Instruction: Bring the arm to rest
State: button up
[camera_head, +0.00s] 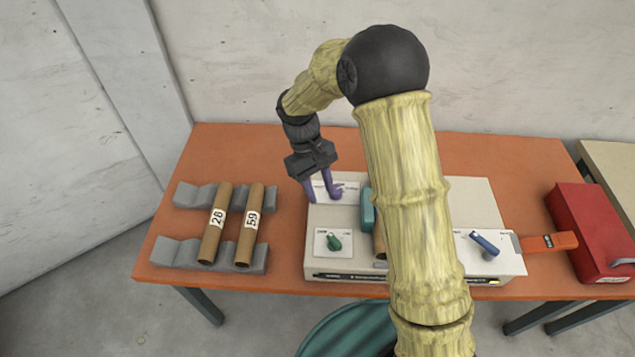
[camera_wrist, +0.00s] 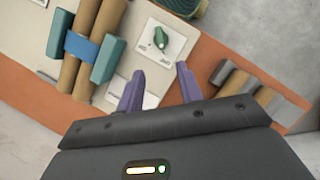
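My gripper (camera_head: 325,196) hangs over the back left part of the white winder box (camera_head: 345,278), left of my upper arm link. Its two purple fingers stand apart with nothing between them, as the wrist view also shows (camera_wrist: 160,88). The winder carries a green knob (camera_head: 334,242) on a white plate at its front left and a blue switch (camera_head: 485,243) at its right. My arm hides the middle of the winder in the head view. In the wrist view brown tubes (camera_wrist: 87,45) lie between teal blocks (camera_wrist: 109,61), with a blue band (camera_wrist: 81,47) across them.
Two cardboard tubes, marked 28 (camera_head: 216,222) and 59 (camera_head: 250,224), lie on grey racks (camera_head: 178,252) at the left of the orange table (camera_head: 225,150). An orange piece (camera_head: 548,242) and a red box (camera_head: 585,225) are at the right. A wall stands behind.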

jog(key=shift+v, duration=0.95)
jog(key=shift+d, duration=0.1)
jog(key=s+d+r+m+t+y, duration=0.1)
jog(key=s+d+r+m+t, duration=0.1)
jog(key=s+d, duration=0.4)
jog(key=s+d+r+m+t+y, duration=0.1)
jog(key=s+d+r+m+t, duration=0.2)
jog(key=d, duration=0.7)
jog(key=s+m+t, duration=0.1)
jog(key=s+m, duration=0.1)
jog(key=s, duration=0.1)
jog(key=shift+m+y, duration=0.4)
jog(key=shift+d, duration=0.1)
